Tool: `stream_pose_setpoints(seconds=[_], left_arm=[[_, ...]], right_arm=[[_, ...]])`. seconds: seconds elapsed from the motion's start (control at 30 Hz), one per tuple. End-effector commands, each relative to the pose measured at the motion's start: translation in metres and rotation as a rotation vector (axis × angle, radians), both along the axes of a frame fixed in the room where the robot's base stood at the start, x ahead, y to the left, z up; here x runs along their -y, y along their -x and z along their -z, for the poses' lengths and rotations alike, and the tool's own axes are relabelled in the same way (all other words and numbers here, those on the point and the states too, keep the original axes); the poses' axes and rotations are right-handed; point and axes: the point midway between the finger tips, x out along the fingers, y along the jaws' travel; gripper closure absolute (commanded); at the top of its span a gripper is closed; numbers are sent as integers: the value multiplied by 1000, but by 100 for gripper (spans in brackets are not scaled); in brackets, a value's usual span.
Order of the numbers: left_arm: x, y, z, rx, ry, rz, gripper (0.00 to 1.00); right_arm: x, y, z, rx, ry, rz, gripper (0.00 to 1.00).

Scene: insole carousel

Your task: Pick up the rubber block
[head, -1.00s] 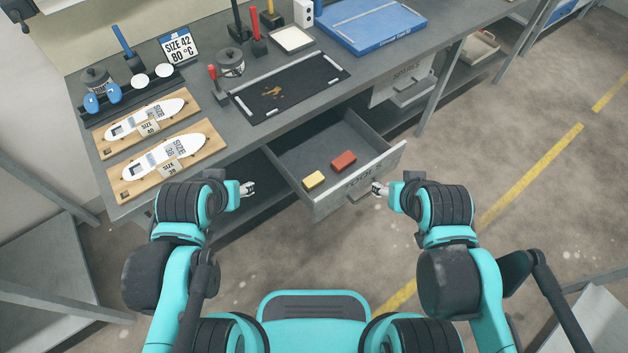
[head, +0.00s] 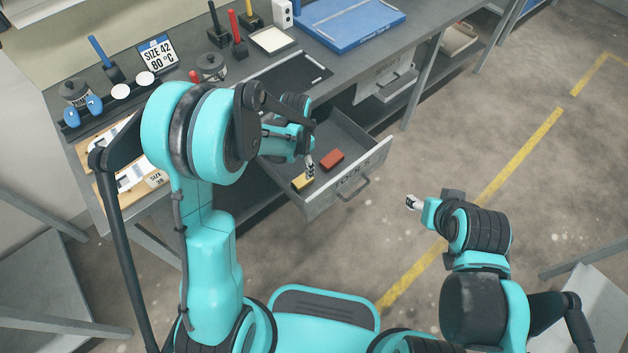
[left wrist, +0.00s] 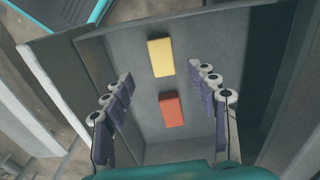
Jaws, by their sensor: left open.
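A red-brown block (head: 332,160) and a yellow block (head: 301,183) lie apart on the floor of the open drawer (head: 340,197). The pictures do not show which of them is rubber. In the left wrist view the yellow block (left wrist: 161,57) lies above the red-brown block (left wrist: 171,109). My left gripper (head: 310,172) points down over the drawer and partly covers the yellow block in the head view. Its fingers (left wrist: 165,76) are open and empty, with both blocks showing between them. My right gripper (head: 411,203) is right of the drawer; its jaws are too small to read.
The bench above holds a black mat (head: 290,80), a blue tray (head: 350,25), a white-topped pad (head: 272,40) and upright tools. My left arm hides part of the wooden boards (head: 95,185).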

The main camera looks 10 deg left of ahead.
Motion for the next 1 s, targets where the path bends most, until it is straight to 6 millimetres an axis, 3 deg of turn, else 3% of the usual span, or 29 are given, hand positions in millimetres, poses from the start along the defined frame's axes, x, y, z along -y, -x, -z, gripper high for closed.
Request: stream_pose_setpoints(seconds=[0.43,0.7,0.97,1.0], left_arm=[[-1,-2,48,-22,-2,23,41],[-6,-3,88,-22,-2,22,41],[-6,-3,91,-22,-2,22,41],[-6,-3,91,-22,-2,22,47]], right_arm=[[0,0,16,0,0,0,46],[0,0,40,0,0,0,46],[0,0,40,0,0,0,46],[0,0,40,0,0,0,46]])
